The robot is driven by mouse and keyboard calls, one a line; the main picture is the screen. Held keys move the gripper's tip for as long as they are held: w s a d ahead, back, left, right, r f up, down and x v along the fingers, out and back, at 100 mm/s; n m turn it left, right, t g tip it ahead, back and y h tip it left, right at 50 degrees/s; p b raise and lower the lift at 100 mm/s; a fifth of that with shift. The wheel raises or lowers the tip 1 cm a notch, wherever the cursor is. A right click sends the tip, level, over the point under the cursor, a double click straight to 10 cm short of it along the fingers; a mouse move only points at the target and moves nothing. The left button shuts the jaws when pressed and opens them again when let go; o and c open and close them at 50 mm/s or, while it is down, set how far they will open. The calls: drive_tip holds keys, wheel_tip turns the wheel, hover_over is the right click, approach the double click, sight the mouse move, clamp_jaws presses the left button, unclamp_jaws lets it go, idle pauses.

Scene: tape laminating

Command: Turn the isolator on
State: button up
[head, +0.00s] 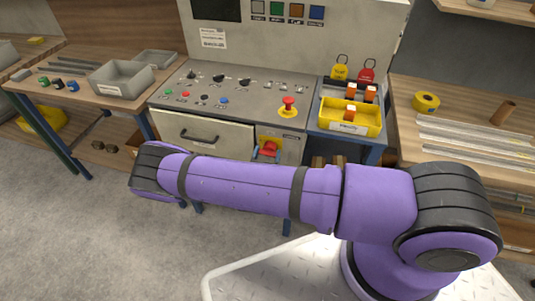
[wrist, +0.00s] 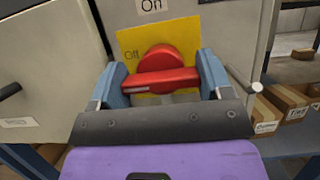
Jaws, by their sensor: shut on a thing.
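The isolator is a red rotary knob (wrist: 162,72) on a yellow plate (wrist: 130,42). "On" is printed on a label above it and "Off" at its left. Its handle bar lies nearly level in the wrist view, its left end below the "Off" mark. In the head view the red knob (head: 269,147) shows on the front of the machine cabinet, right of the drawer. My gripper (wrist: 162,80) has its blue fingers at the two ends of the handle bar and is shut on it. In the head view my gripper (head: 267,156) is partly hidden by my purple arm.
The control panel (head: 215,78) above has several knobs and buttons and a red emergency stop (head: 288,104). A drawer handle (head: 199,137) sticks out left of the isolator. A yellow tray (head: 345,127) with padlocks behind it stands at right. Cardboard boxes (wrist: 270,112) lie on a shelf at right.

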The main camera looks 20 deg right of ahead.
drive_tip(key=shift+m+g+h, duration=0.3)
drive_tip(key=shift+m, duration=0.2)
drive_tip(key=m+g+h, duration=0.1)
drive_tip(key=m, duration=0.2)
drive_tip(key=m+g, duration=0.1)
drive_tip(key=m, duration=0.1)
drive_tip(key=shift+m+h, duration=0.4)
drive_tip(key=m+g, duration=0.1)
drive_tip(key=m, duration=0.2)
drive_tip(key=m+g+h, duration=0.1)
drive_tip(key=m+g, duration=0.1)
drive_tip(key=m, duration=0.1)
drive_tip(key=m+g, duration=0.2)
drive_tip(key=m, duration=0.3)
drive_tip(key=shift+m+g+y, duration=0.5)
drive_tip(key=shift+m+y, duration=0.2)
drive_tip(key=shift+m, duration=1.4)
drive_tip(key=o, duration=1.3)
